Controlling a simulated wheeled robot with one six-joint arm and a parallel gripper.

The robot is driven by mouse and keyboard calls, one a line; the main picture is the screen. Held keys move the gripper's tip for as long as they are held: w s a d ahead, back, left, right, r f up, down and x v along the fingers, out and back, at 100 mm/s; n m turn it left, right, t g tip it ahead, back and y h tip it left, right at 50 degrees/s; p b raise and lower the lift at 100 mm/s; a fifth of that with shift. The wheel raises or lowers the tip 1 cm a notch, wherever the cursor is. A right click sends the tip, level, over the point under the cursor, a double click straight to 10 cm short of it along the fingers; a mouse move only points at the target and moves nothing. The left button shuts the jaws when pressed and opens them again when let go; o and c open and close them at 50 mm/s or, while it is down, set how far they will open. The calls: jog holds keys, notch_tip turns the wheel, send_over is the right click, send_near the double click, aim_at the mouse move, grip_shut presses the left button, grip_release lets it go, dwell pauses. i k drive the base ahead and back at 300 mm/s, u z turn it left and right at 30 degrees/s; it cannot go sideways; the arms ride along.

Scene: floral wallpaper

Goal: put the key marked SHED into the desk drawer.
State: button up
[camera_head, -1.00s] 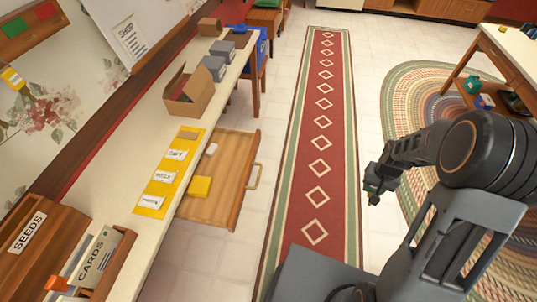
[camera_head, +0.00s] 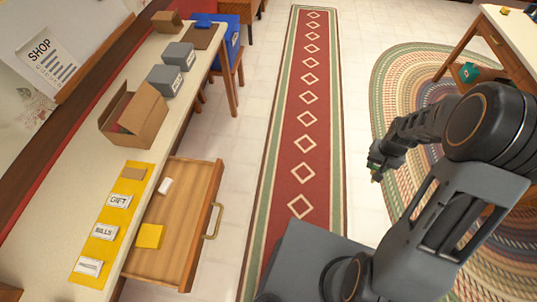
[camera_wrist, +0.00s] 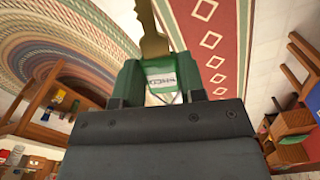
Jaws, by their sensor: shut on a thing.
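In the wrist view a brass key (camera_wrist: 152,38) with a green head and a white label (camera_wrist: 161,80) sits between the fingertips of my gripper (camera_wrist: 161,85). The gripper is shut on it, and the label's small lettering appears upside down and is hard to read. In the head view my gripper (camera_head: 375,172) is above the floor right of the red runner, well apart from the desk. The desk drawer (camera_head: 167,263) is pulled open at the lower left. A yellow block (camera_head: 150,236) and a small white object (camera_head: 165,186) lie in it.
The desk top (camera_head: 45,215) holds a yellow mat (camera_head: 131,181) with labelled cards, an open cardboard box (camera_head: 135,117) and grey boxes (camera_head: 170,82). A blue chair (camera_head: 231,45) stands beyond. A table (camera_head: 512,45) stands at the right. The runner (camera_head: 304,140) is clear.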

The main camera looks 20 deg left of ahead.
aim_at(185, 181)
jog(key=z, duration=0.05)
jog(key=i, duration=2.15)
jog(key=u, duration=4.45)
jog(key=i, duration=1)
jog(key=u, duration=0.05)
